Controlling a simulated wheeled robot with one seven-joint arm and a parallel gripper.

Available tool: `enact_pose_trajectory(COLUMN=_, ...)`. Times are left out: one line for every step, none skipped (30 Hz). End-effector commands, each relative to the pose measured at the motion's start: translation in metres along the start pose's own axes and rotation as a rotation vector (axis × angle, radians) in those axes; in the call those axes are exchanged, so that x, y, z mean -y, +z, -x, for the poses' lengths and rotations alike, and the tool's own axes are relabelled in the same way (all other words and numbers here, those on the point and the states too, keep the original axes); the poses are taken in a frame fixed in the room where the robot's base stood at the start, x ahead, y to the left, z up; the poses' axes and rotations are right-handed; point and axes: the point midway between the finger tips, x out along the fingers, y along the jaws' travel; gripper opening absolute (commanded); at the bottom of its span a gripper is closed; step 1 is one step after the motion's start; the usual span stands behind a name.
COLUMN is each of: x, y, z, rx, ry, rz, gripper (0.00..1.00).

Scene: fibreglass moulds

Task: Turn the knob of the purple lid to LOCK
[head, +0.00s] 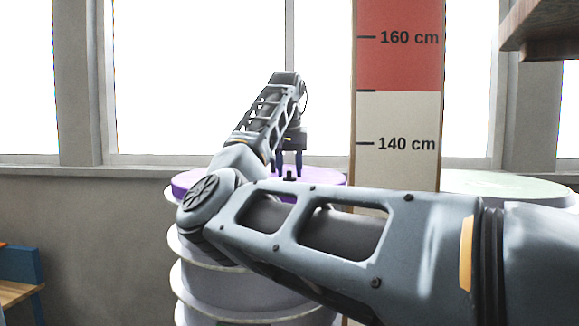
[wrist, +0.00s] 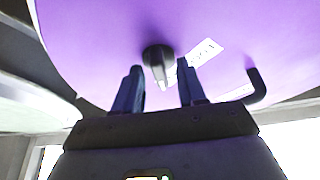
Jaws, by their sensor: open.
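The purple lid (head: 190,183) lies on top of a pale ribbed drum, partly hidden behind my arm in the head view. It fills much of the wrist view (wrist: 100,40). Its black knob (wrist: 157,60) has a narrow pointer and stands near the lid's middle; it also shows small in the head view (head: 290,177). White labels lie beside the knob; their text is too blurred to read. My gripper (wrist: 160,88) is open, its two blue fingers apart, with the knob beyond and between their tips. It points down over the lid in the head view (head: 289,170).
A black bent handle (wrist: 257,87) stands on the lid to the right. A height board (head: 398,120) marked 140 and 160 cm stands behind. A pale green round top (head: 500,186) is at the right. A wooden shelf (head: 545,35) juts in at upper right.

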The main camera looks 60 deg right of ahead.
Motion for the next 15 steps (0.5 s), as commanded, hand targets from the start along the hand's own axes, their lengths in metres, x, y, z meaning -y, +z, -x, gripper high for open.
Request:
enact_pose_trajectory(x=0.0001, y=0.0001, z=-0.0001, rx=0.0, ry=0.0, rz=0.0, gripper=0.4)
enact_pose_trajectory(x=0.0001, y=0.0001, z=-0.0001, rx=0.0, ry=0.0, rz=0.0, gripper=0.4)
enact_pose_trajectory(x=0.0001, y=0.0001, z=0.0, rx=0.0, ry=0.0, rz=0.0, gripper=0.4)
enact_pose_trajectory(x=0.0001, y=0.0001, z=0.0, rx=0.0, ry=0.0, rz=0.0, gripper=0.4)
enact_pose_trajectory(x=0.0001, y=0.0001, z=0.0, rx=0.0, ry=0.0, rz=0.0, gripper=0.39)
enact_pose_trajectory(x=0.0001, y=0.0001, z=0.0001, rx=0.0, ry=0.0, rz=0.0, gripper=0.35)
enact_pose_trajectory(x=0.0001, y=0.0001, z=0.0001, rx=0.0, ry=0.0, rz=0.0, gripper=0.32)
enact_pose_trajectory(x=0.0001, y=0.0001, z=0.0002, rx=0.0, ry=0.0, rz=0.0, gripper=0.29)
enact_pose_trajectory(x=0.0001, y=0.0001, z=0.0002, rx=0.0, ry=0.0, rz=0.0, gripper=0.25)
enact_pose_trajectory(x=0.0001, y=0.0001, z=0.0002, rx=0.0, ry=0.0, rz=0.0, gripper=0.22)
enact_pose_trajectory(x=0.0001, y=0.0001, z=0.0002, rx=0.0, ry=0.0, rz=0.0, gripper=0.19)
enact_pose_trajectory(x=0.0001, y=0.0001, z=0.0003, rx=0.0, ry=0.0, rz=0.0, gripper=0.16)
enact_pose_trajectory(x=0.0001, y=0.0001, z=0.0003, rx=0.0, ry=0.0, rz=0.0, gripper=0.13)
enact_pose_trajectory(x=0.0001, y=0.0001, z=0.0003, rx=0.0, ry=0.0, rz=0.0, gripper=0.1)
enact_pose_trajectory(x=0.0001, y=0.0001, z=0.0003, rx=0.0, ry=0.0, rz=0.0, gripper=0.06)
